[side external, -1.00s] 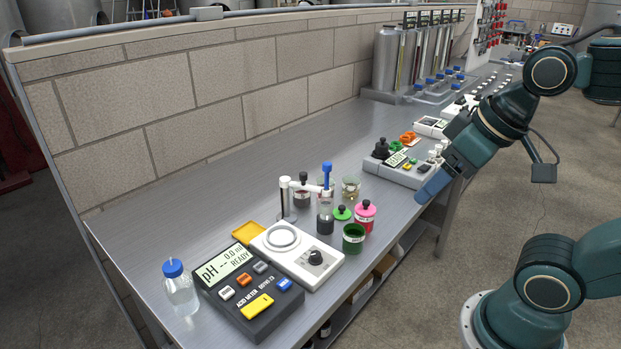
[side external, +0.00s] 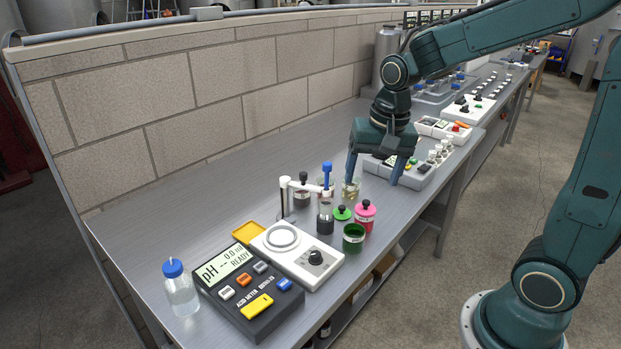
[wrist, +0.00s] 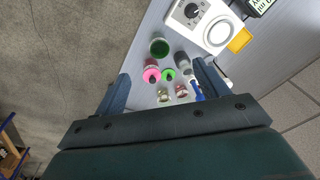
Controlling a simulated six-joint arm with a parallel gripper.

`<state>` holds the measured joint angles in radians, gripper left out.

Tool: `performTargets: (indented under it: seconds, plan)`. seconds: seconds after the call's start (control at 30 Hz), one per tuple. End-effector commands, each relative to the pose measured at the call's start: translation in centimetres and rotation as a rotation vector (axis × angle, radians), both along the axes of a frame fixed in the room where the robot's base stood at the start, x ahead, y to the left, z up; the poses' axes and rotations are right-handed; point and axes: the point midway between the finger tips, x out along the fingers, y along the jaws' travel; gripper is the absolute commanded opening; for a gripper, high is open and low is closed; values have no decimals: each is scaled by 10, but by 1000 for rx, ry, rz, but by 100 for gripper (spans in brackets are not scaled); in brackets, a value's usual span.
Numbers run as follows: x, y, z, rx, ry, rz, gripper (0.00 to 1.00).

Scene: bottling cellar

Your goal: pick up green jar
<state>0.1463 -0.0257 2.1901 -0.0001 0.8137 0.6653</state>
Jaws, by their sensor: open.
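The green jar (side external: 353,238) stands upright on the bench, with a white label and no lid on its open top. It also shows in the wrist view (wrist: 159,47), above centre. Nothing is held.
A white stirrer (side external: 297,258), a pH meter (side external: 248,290) and a blue-capped bottle (side external: 180,288) stand to the left. The bench front edge is near the jar.

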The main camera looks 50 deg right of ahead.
Motion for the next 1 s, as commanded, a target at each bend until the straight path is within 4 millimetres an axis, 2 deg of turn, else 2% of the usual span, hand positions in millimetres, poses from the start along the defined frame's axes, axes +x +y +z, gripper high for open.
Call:
performTargets:
  seconds: [0.2,0.43,0.6,0.87,1.0]
  plan:
    - [28,-17,-39,32,80,-187,73]
    - [47,-31,-73,50,136,-344,73]
    - [52,-36,-85,56,153,-397,73]
    - [53,-37,-88,56,156,-404,73]
    - [53,-36,-96,56,157,-403,73]
